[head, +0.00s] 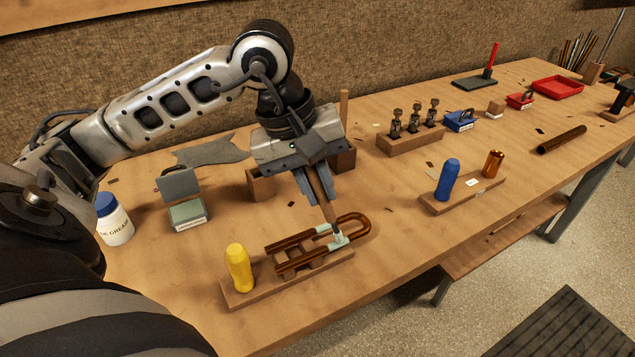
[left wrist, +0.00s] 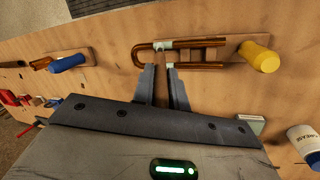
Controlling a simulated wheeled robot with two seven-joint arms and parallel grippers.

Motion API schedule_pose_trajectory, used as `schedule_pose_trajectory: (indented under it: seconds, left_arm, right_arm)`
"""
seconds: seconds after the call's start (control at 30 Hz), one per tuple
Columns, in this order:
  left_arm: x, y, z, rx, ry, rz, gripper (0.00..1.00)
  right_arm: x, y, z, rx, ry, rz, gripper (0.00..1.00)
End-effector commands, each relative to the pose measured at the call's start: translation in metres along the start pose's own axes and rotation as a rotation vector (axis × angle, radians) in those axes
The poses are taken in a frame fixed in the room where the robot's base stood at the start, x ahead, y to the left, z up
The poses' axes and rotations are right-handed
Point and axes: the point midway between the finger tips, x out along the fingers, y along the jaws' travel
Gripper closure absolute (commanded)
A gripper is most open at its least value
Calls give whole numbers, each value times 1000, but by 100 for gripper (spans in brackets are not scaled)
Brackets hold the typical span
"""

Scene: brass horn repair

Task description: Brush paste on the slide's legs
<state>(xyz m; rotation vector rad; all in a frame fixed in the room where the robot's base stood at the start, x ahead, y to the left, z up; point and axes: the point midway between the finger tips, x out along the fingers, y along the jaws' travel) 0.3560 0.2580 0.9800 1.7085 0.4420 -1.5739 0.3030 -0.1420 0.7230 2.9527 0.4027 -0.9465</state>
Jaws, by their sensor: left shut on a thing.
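The slide (head: 297,239), a copper-brown U-shaped tube, lies on a wooden stand (head: 240,299) at the front of the bench, its bend to the right. It also shows in the left wrist view (left wrist: 205,43). Pale green-white patches of paste (head: 323,229) show on its legs near the bend. My left gripper (head: 318,199) is shut on the wooden handle of a brush (head: 327,212), above the slide. The brush points down, its pale tip at the near leg beside a pale patch; exact contact is hard to tell. My right gripper is not in view.
A yellow handle (head: 239,268) stands at the stand's left end. A white grease bottle (head: 115,221) and a small greenish block (head: 188,213) are at the left. A blue handle (head: 447,180) stands on another board (head: 466,195) at the right. Bare bench lies between the boards.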

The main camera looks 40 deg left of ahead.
Motion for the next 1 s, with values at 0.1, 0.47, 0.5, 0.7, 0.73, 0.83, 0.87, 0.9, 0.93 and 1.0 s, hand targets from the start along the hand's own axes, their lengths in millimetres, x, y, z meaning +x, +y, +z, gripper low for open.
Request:
schedule_pose_trajectory:
  seconds: [0.1, 0.47, 0.5, 0.7, 0.73, 0.83, 0.87, 0.9, 0.93, 1.0]
  left_arm:
    - [-3, 0, 1, 0, -3, -5, 100]
    - [-32, 10, 2, 0, -1, -2, 100]
    - [-36, 11, 2, 0, 0, -2, 100]
    - [-51, 16, 3, 0, -1, -1, 100]
    - [-53, 16, 3, 0, -1, -1, 100]
    - [-61, 19, 3, 0, -1, 0, 100]
    - [-62, 19, 3, 0, -1, 0, 100]
    - [-64, 20, 3, 0, -1, -1, 100]
    - [-65, 20, 3, 0, -1, -1, 100]
    - [-67, 20, 4, 0, -1, -2, 100]
  right_arm:
    - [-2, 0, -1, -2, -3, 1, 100]
    - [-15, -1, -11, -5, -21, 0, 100]
    - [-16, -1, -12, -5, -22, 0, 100]
    - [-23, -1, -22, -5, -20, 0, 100]
    - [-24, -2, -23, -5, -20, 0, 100]
    - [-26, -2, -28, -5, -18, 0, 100]
    - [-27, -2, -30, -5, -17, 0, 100]
    - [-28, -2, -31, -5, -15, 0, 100]
    - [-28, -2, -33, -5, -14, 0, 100]
    - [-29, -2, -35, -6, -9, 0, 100]
